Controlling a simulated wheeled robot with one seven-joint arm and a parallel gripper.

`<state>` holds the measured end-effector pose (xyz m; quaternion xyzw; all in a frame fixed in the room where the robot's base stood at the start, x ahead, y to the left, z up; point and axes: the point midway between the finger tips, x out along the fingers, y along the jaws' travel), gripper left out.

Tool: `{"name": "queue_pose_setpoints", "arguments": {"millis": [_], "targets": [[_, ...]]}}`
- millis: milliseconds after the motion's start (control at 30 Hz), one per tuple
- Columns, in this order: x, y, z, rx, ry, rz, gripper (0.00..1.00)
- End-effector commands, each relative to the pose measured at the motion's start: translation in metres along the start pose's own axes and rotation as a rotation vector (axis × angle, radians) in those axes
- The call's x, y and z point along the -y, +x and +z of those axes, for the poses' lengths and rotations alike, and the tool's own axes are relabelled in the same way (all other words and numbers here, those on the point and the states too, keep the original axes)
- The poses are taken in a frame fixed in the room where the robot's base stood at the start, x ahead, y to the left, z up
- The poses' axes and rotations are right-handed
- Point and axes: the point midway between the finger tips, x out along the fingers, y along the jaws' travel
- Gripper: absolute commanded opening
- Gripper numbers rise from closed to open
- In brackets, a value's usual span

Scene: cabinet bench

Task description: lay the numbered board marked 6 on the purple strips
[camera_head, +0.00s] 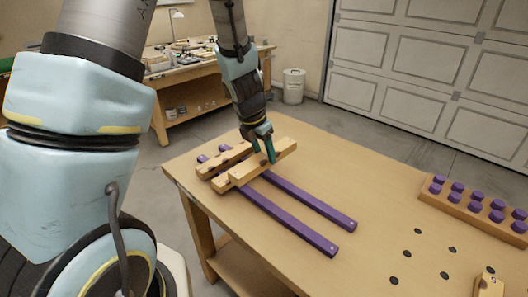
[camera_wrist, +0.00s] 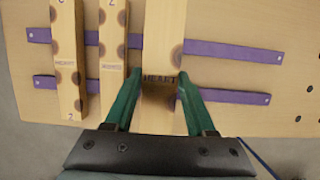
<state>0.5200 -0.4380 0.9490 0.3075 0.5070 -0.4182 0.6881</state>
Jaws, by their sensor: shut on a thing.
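My gripper (camera_head: 268,158) is shut on a light wooden board with dark round spots (camera_head: 250,171). In the wrist view, my fingers (camera_wrist: 159,88) stand on either side of this board (camera_wrist: 163,40), with dark lettering between them. No number on it is readable. It lies crosswise over the two purple strips (camera_head: 300,200), near their far left end, and looks slightly nearer the camera than the other boards; any gap beneath is hard to judge. The strips also show in the wrist view (camera_wrist: 230,51). Two similar boards (camera_wrist: 66,55) and (camera_wrist: 112,45) lie across the strips to its left.
Another wooden board (camera_head: 488,284) is partly visible at the bottom right. A wooden block with several purple pegs (camera_head: 468,206) stands at the right edge. Dark round spots (camera_head: 417,231) mark the bench near it. The strips' right ends are bare.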

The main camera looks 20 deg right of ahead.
Motion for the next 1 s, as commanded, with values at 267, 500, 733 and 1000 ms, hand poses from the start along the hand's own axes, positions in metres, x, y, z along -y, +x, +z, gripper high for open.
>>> {"name": "queue_pose_setpoints", "arguments": {"millis": [267, 500, 733, 1000], "targets": [[0.000, 0.032, -0.010, 0.002, 0.001, -0.001, 0.00], [0.000, 0.055, -0.017, 0.004, 0.000, 0.000, 0.00], [0.000, 0.061, -0.019, 0.005, 0.000, 0.000, 0.00], [0.000, 0.061, -0.019, 0.005, 0.000, 0.000, 0.00]]}}
